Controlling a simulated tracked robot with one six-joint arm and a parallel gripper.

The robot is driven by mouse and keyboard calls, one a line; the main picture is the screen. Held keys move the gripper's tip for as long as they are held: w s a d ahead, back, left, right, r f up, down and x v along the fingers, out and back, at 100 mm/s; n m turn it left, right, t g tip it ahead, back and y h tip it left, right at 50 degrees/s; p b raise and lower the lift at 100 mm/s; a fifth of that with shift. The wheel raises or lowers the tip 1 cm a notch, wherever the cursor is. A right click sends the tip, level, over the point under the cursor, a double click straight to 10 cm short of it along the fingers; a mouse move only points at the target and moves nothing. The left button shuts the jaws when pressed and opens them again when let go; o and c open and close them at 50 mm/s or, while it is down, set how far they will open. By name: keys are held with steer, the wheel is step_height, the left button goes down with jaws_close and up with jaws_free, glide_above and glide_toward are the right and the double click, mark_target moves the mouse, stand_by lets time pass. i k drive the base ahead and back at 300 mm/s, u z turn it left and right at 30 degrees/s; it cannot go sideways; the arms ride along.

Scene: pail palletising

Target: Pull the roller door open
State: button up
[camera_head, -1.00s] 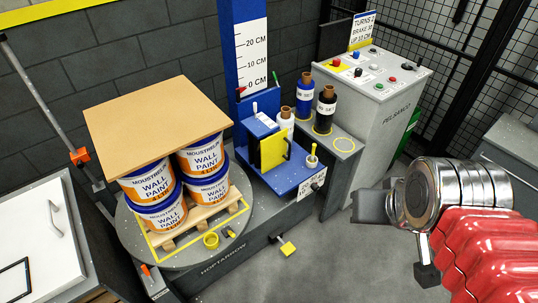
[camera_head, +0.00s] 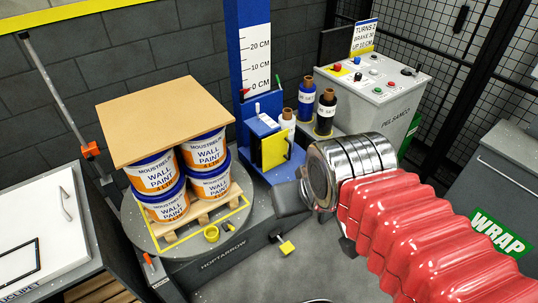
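A yellow panel (camera_head: 273,151) with a dark upright handle (camera_head: 288,148) sits on the front of the blue carriage (camera_head: 262,127) at the mast. It looks like the roller door, and it seems shut against the carriage. My gripper (camera_head: 308,214) is low and right of the panel in the picture, apart from the handle as far as I can see. Its dark end parts show beyond my metal wrist, which partly hides them, so its opening is unclear. I see nothing held.
Several paint pails (camera_head: 157,173) stand on a pallet (camera_head: 233,200) under a brown board (camera_head: 163,115), on a round turntable (camera_head: 143,231). Film rolls (camera_head: 306,103) stand right of the carriage. A grey control cabinet (camera_head: 392,105) is behind them.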

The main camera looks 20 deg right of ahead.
mark_target(275, 146)
steer(key=u, duration=0.45)
steer(key=i, duration=1)
